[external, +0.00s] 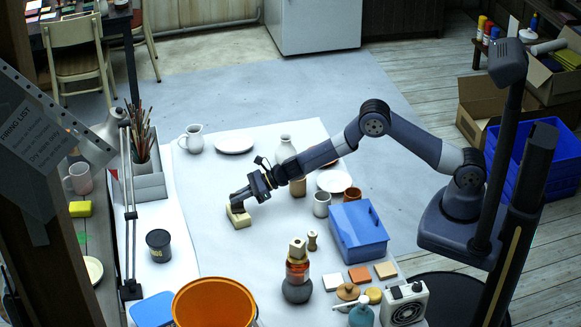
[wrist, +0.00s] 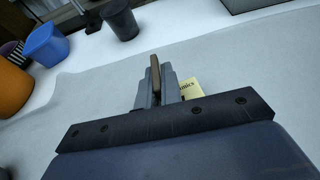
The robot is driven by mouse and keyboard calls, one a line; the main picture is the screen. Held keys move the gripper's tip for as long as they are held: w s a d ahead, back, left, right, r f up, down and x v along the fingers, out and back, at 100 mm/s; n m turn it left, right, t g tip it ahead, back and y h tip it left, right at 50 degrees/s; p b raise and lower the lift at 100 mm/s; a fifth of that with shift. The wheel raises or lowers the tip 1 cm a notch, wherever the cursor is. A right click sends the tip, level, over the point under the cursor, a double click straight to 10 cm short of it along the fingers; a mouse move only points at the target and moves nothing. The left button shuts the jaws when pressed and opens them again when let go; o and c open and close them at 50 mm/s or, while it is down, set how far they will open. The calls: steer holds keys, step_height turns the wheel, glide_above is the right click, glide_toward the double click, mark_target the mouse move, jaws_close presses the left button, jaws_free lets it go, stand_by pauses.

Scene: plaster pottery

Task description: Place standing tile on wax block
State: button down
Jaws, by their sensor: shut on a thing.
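My gripper (wrist: 157,88) is shut on a thin brown tile (wrist: 155,72), which stands on edge between the two fingers in the wrist view. The cream wax block (wrist: 190,88) shows just to the right of the fingers there, with dark lettering on it, partly hidden by a finger. In the external view the wax block (external: 239,218) lies on the white table, and my gripper (external: 236,207) is low, right over or beside it. The tile cannot be clearly made out in the external view. Whether the tile touches the block cannot be told.
A blue box (external: 358,232), cups and a jug (external: 192,138) stand around the table. Several flat tiles (external: 359,275) lie at the front right. An orange bucket (external: 214,303) and a dark pot (external: 159,245) stand at the front left. The table left of the block is clear.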

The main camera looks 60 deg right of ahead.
steer(key=shift+f+b, duration=0.2)
steer(key=shift+b, duration=0.15)
steer(key=c, duration=1.6)
jaws_free()
steer(key=shift+r, duration=0.15)
steer(key=shift+r+p, duration=0.2)
steer(key=shift+p, duration=0.3)
steer(key=shift+s+d+b, duration=0.25)
steer(key=shift+b, duration=0.1)
steer(key=b+v, duration=0.2)
steer(key=v, duration=0.9)
steer(key=shift+s+d+r+b, duration=0.1)
steer(key=shift+r+b, duration=0.05)
steer(key=shift+b, duration=0.15)
steer(key=shift+o, duration=0.3)
